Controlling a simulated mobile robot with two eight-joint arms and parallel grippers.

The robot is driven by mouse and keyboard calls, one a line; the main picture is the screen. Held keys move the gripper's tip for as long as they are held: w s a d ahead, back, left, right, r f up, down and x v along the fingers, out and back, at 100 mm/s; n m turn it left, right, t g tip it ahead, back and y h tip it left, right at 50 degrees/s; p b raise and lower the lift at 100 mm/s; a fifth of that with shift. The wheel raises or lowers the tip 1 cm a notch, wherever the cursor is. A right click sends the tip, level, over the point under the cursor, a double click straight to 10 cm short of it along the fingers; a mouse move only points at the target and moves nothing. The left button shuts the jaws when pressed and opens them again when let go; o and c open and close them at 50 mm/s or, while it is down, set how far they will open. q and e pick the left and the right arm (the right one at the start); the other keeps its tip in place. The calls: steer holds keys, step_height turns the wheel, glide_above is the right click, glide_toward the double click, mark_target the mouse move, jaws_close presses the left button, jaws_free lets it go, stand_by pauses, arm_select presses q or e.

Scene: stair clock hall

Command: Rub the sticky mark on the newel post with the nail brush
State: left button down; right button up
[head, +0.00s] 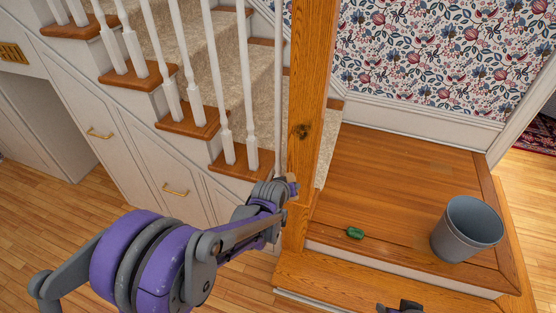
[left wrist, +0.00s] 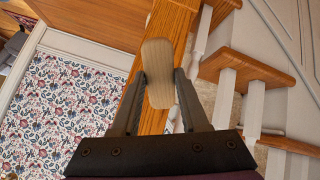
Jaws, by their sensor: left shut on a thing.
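The wooden newel post (head: 313,70) rises through the middle of the head view. The dark sticky mark (head: 299,131) is on its near face. My left gripper (head: 291,186) is beside the post, below the mark in the picture. It is shut on the nail brush, whose pale wooden back (left wrist: 158,58) shows between both fingers in the left wrist view, in front of the post (left wrist: 172,30). Its bristles are hidden there, and I cannot tell whether it touches the post. A small part of my right gripper (head: 402,307) shows at the bottom edge; its jaws are unclear.
A grey bucket (head: 450,243) and a small green object (head: 355,233) stand on the wooden landing (head: 400,185) right of the post. White balusters (head: 215,70) and stair treads (head: 190,122) are close on the left. The landing's middle is clear.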

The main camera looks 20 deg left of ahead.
arm_select(q)
steer(key=shift+s+a+r+t, duration=0.5)
steer(key=shift+a+r+t, duration=1.15)
steer(key=shift+r+t, duration=3.9)
steer(key=w+r+g+p, duration=0.1)
steer(key=w+r+g, duration=0.1)
steer(key=w, duration=0.4)
steer(key=shift+r+n, duration=0.15)
steer(key=shift+n, duration=0.25)
steer(key=shift+w+d, duration=0.15)
steer(key=shift+w, duration=0.75)
